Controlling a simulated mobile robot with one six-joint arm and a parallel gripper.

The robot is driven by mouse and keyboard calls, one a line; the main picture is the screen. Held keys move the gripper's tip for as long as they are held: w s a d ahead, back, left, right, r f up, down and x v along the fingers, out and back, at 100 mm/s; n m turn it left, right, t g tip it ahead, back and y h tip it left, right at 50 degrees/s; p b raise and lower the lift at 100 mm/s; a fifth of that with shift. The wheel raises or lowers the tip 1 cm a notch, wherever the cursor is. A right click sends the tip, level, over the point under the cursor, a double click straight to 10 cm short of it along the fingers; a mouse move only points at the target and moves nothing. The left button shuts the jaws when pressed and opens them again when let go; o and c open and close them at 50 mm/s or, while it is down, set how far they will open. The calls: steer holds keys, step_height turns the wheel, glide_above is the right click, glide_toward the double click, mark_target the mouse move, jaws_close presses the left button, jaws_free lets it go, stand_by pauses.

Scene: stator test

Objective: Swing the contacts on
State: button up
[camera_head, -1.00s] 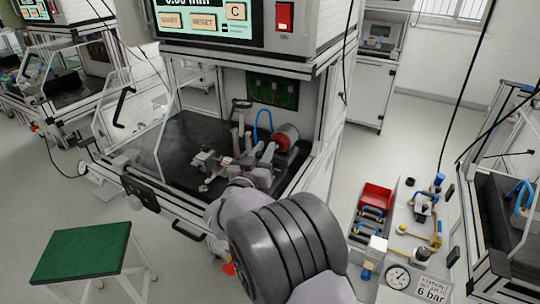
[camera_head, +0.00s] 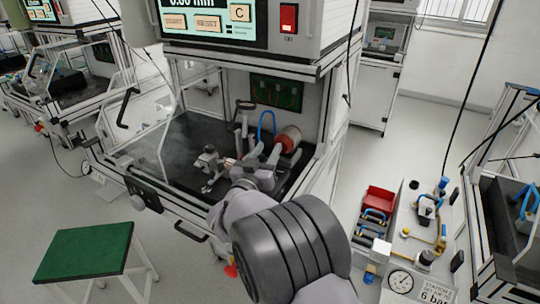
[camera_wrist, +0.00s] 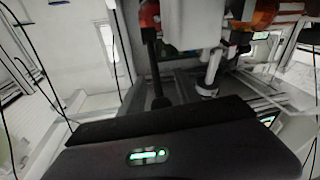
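My gripper (camera_head: 236,168) reaches into the open test cell in the head view, low over its dark floor, among small grey fixture parts (camera_head: 209,158). My own wrist covers much of it, so its fingers are not clear. A grey and reddish cylinder (camera_head: 289,138) sits to the right behind it, with a blue hose loop (camera_head: 266,124) beside it. I cannot single out the contacts among these parts. The wrist view shows the dark gripper body with a green light, and a grey upright fixture part (camera_wrist: 211,75) beyond it; no fingertips or held thing can be made out.
The cell's clear door (camera_head: 138,145) stands open on the left. A screen with buttons (camera_head: 200,18) and a red switch (camera_head: 288,18) are above. A green-topped stool (camera_head: 85,250) stands at front left.

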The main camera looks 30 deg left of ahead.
step_height(320, 180, up, 4)
steer(key=p, duration=0.2)
steer(key=s+d+p, duration=0.2)
steer(key=s+d, duration=0.8)
steer(key=s, duration=0.2)
steer(key=shift+s+d+r, duration=0.15)
steer(key=shift+s+r, duration=0.05)
steer(key=shift+r, duration=0.2)
steer(key=w+d+r+m+g+y, duration=0.1)
steer(key=w+d+r+m+g, duration=0.15)
steer(key=d, duration=0.55)
steer(key=w+d+r+m+g, duration=0.2)
steer(key=d+r+m+g, duration=0.15)
steer(key=d, duration=0.45)
steer(key=s+d+f+m+g+h, duration=0.1)
steer(key=s+d+g, duration=0.2)
steer(key=s+d, duration=0.5)
steer(key=s+d+f+g+h, duration=0.1)
steer(key=s+d+g, duration=0.3)
steer(key=s+d, duration=0.5)
steer(key=s+f, duration=0.1)
steer(key=s, duration=0.5)
steer(key=shift+s+m, duration=0.25)
steer(key=shift+m, duration=0.15)
